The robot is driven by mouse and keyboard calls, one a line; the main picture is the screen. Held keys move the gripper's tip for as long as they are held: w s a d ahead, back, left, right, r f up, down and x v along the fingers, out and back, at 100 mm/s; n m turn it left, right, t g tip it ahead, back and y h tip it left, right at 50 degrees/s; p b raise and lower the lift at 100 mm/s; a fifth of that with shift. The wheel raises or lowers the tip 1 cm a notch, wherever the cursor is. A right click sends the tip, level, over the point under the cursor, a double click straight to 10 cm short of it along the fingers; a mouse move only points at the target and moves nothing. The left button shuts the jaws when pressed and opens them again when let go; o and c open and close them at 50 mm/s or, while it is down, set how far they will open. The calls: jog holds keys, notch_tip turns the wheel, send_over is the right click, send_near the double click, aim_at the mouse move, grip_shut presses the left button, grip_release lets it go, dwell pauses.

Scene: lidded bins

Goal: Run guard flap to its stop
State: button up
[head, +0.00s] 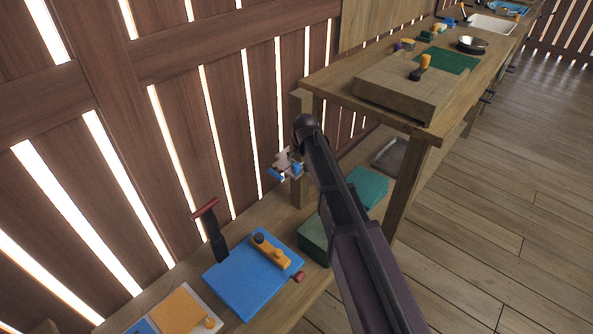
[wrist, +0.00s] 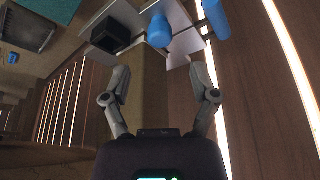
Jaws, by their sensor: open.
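A small fixture of pale plates (head: 283,160) with blue parts is by the plank wall, just beyond the end of my arm. In the wrist view its pale plates (wrist: 180,50) carry two blue cylinders (wrist: 159,31) and a dark box (wrist: 110,35). One of these plates may be the guard flap; I cannot tell which. My gripper (wrist: 161,72) is open, with nothing between its fingers, and points at the fixture. The fingertips look apart from the plates. In the head view my arm hides most of the gripper.
A low bench holds a blue panel (head: 246,283) with an orange handle (head: 270,250), a red-topped lever (head: 206,209), an orange panel (head: 180,312) and green boxes (head: 367,187). A higher workbench (head: 330,80) stands behind at right. The floor (head: 480,220) at right is clear.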

aim_at(296, 164)
jog(key=shift+b+x, duration=3.2)
jog(key=shift+x, duration=0.6)
grip_shut()
